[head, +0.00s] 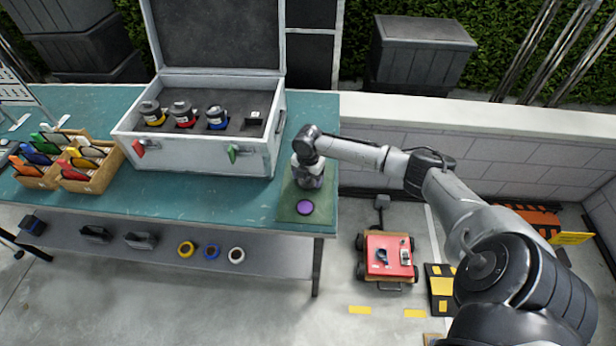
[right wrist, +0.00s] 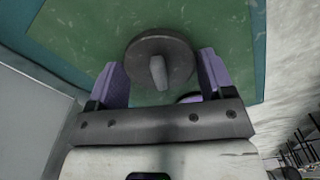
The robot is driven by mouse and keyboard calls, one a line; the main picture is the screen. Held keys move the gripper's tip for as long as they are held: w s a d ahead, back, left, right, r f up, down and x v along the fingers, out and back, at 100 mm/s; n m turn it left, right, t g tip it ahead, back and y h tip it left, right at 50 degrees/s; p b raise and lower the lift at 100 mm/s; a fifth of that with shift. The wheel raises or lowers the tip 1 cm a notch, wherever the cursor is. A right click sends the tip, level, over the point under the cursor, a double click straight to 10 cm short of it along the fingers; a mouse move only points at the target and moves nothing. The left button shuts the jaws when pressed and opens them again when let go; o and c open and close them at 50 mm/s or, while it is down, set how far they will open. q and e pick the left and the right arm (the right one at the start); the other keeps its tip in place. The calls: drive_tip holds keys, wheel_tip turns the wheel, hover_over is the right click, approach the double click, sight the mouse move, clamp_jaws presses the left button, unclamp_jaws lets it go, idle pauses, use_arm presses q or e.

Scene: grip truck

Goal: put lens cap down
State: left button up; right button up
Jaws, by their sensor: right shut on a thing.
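My right gripper (head: 308,178) points down over the green mat (head: 288,212) at the right end of the teal table. In the right wrist view, its purple-padded fingers (right wrist: 162,70) are shut on a dark round lens cap (right wrist: 150,46) with a grey tab. The mat lies below the cap; whether they touch I cannot tell. My left gripper is not in view.
An open grey case (head: 205,158) holding several lenses stands left of the mat. Wooden boxes (head: 100,181) of coloured items are at the far left. Tape rolls lie on the lower shelf (head: 265,258). A red cart (head: 390,256) stands on the floor to the right.

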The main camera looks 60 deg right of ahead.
drive_tip(key=o, duration=0.6)
drive_tip(key=shift+f, duration=0.1)
drive_tip(key=shift+o, duration=1.4)
wheel_tip(320, 180, up, 12)
drive_tip(key=p, duration=0.1)
drive_tip(key=shift+p, duration=0.35)
